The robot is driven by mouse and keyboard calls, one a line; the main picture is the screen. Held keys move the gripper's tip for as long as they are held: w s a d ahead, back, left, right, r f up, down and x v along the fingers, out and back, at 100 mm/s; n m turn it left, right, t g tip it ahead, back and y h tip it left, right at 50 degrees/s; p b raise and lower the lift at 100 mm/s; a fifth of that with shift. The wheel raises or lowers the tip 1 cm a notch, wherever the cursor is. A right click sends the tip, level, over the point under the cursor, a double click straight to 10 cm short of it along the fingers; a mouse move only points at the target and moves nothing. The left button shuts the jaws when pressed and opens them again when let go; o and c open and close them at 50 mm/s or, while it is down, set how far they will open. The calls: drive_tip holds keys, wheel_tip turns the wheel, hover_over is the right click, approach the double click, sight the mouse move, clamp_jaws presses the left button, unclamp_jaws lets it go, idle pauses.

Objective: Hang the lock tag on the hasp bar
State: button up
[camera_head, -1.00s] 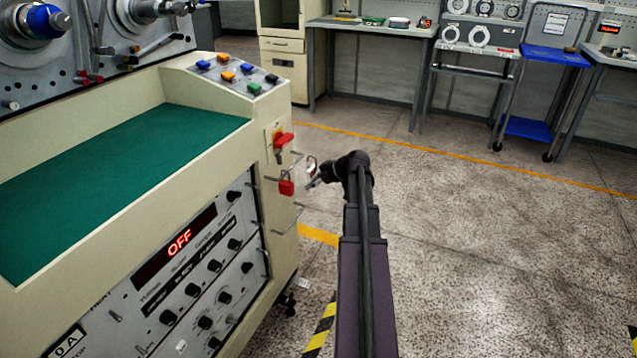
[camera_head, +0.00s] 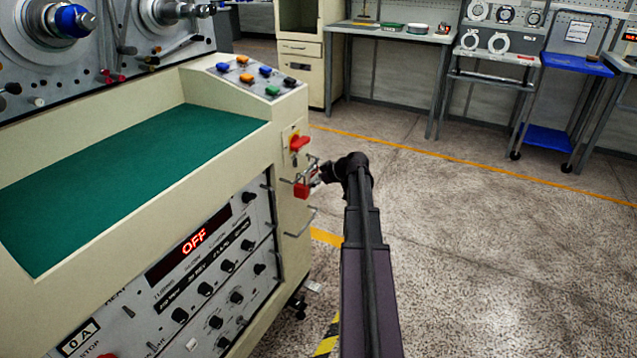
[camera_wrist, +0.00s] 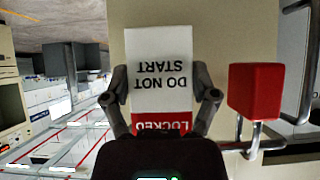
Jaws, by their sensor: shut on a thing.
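My gripper (camera_wrist: 166,98) is shut on the lock tag (camera_wrist: 160,65), a white card with a red band reading "DO NOT START" and "LOCKED", upside down in the wrist view. A finger grips each side edge. In the head view my gripper (camera_head: 319,174) is beside the machine's corner, and the tag is mostly hidden. A red padlock (camera_wrist: 257,92) hangs just right of the tag in the wrist view, its shackle around a metal bar (camera_wrist: 268,148), apparently the hasp bar. The padlock (camera_head: 302,191) also shows in the head view, below a red switch handle (camera_head: 300,144). Tag contact with the bar is unclear.
A metal loop handle (camera_wrist: 309,70) stands at the right edge of the wrist view. The cream machine (camera_head: 240,145) has a green top recess and a panel reading "OFF". Open floor (camera_head: 470,240) lies to the right. Benches and a blue cart (camera_head: 566,62) stand far back.

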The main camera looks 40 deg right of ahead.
drive_tip(key=shift+f+b, duration=0.45)
drive_tip(key=shift+f, duration=0.3)
drive_tip(key=o, duration=0.9)
drive_tip(key=shift+s+a, duration=0.15)
drive_tip(key=shift+s, duration=0.05)
